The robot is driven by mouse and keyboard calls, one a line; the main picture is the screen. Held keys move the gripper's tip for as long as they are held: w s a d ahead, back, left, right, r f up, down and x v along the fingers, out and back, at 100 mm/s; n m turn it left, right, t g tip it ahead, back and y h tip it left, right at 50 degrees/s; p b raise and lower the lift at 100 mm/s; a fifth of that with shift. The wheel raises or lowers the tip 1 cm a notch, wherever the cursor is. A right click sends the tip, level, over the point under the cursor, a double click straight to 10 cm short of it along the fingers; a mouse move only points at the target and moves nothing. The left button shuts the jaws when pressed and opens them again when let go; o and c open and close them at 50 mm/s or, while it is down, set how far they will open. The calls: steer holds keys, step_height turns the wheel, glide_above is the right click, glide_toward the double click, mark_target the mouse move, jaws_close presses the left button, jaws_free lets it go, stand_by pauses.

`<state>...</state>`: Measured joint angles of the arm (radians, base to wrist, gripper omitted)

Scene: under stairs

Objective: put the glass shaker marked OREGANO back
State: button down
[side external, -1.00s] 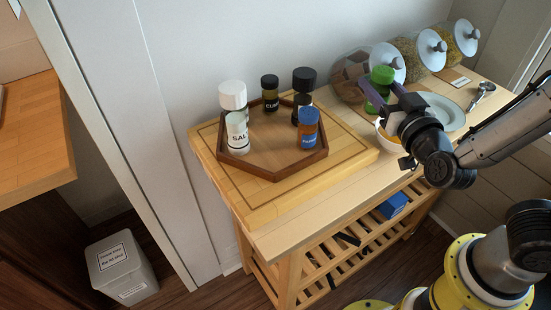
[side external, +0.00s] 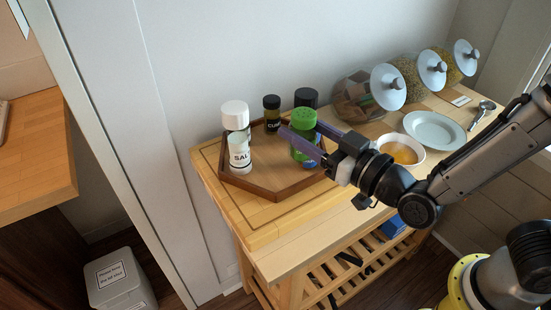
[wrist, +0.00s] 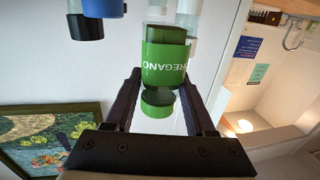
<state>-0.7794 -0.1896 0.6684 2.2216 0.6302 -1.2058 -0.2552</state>
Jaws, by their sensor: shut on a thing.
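The glass shaker marked OREGANO (side external: 303,148) has a green lid and is held in my gripper (side external: 306,144). It is over the right part of the hexagonal wooden tray (side external: 262,190); I cannot tell whether its base touches the tray. In the wrist view the OREGANO shaker (wrist: 166,60) shows its green label between the fingers of my gripper (wrist: 162,100). In the tray stand a clear shaker marked SAL (side external: 239,155), a white-lidded one (side external: 235,112), a dark one (side external: 272,112) and a black-lidded one (side external: 305,96). The blue-lidded shaker (wrist: 103,8) is mostly hidden in the side view.
The tray stands on a wooden board (side external: 265,215) on the cart. To the right are a bowl with yellow contents (side external: 400,152), a pale plate (side external: 434,130) and a metal scoop (side external: 483,112). Glass jars (side external: 375,88) line the back by the wall.

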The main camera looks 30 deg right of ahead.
steer(key=w+f, duration=0.1)
steer(key=f, duration=0.1)
steer(key=w+a+f, duration=0.1)
steer(key=w+f, duration=0.1)
steer(key=w+a+f, duration=0.1)
steer(key=w+f, duration=0.1)
steer(key=shift+a+f, duration=0.15)
steer(key=shift+a, duration=0.1)
steer(key=shift+f, duration=1.45)
steer(key=shift+f, duration=0.2)
steer(key=shift+c, duration=1.2)
jaws_free()
steer(key=shift+r, duration=0.1)
steer(key=shift+s, duration=0.2)
steer(key=s+d, duration=0.2)
steer(key=s, duration=0.9)
steer(key=shift+s+d, duration=0.15)
steer(key=shift+s, duration=0.1)
